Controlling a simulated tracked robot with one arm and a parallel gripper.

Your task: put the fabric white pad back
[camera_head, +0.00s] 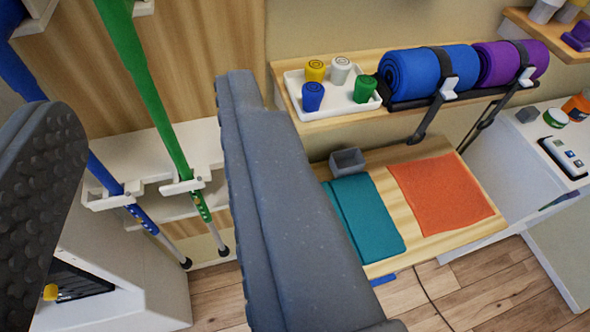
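My gripper (148,102) is open, with its two dark grey fingers wide apart and nothing visible held between them. The left finger shows a bumpy inner pad; the right finger crosses the middle of the picture. I see no white fabric pad in this view. A teal folded fabric pad (366,218) and an orange fabric pad (441,193) lie side by side on a wooden shelf (462,236) to the right of my gripper. The right finger hides part of the shelf's left side.
A small grey box (347,162) stands behind the teal pad. Above, a shelf holds a white tray (338,107) with several coloured rolls, plus strapped blue (415,72) and purple (505,62) rolled mats. Green (150,85) and blue (105,178) poles stand in white holders beyond the fingers.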

